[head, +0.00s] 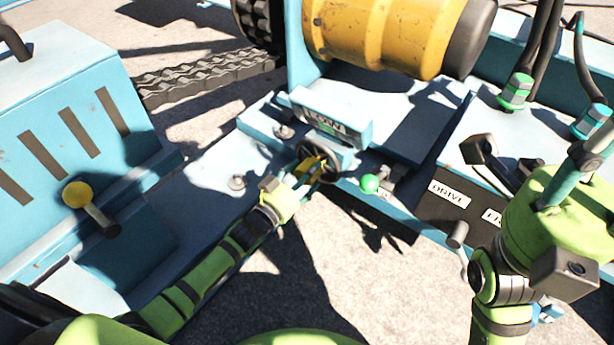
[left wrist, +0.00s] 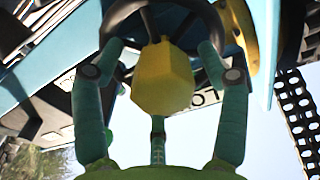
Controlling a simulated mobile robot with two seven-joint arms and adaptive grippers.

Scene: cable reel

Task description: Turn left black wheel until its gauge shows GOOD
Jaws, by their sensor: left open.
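The left black wheel (head: 318,160) sits on the front of the light-blue machine, below a box-shaped gauge (head: 332,118) whose lettering looks like LOW. My left gripper (head: 318,170) is at the wheel. In the left wrist view, the wheel's dark rim (left wrist: 160,12) crosses the top, with a yellow block (left wrist: 162,80) in front of it. My left gripper (left wrist: 158,50) is open, its teal fingers spread on either side of the block with their tips by the rim. I cannot tell whether they touch it. My right gripper (head: 592,150) is partly in view at the right edge.
A yellow drum (head: 390,35) is behind. A dark panel with a DRIVE label (head: 448,193) and levers is at right. A blue cabinet (head: 70,110) with a yellow-knobbed lever (head: 77,194) is at left.

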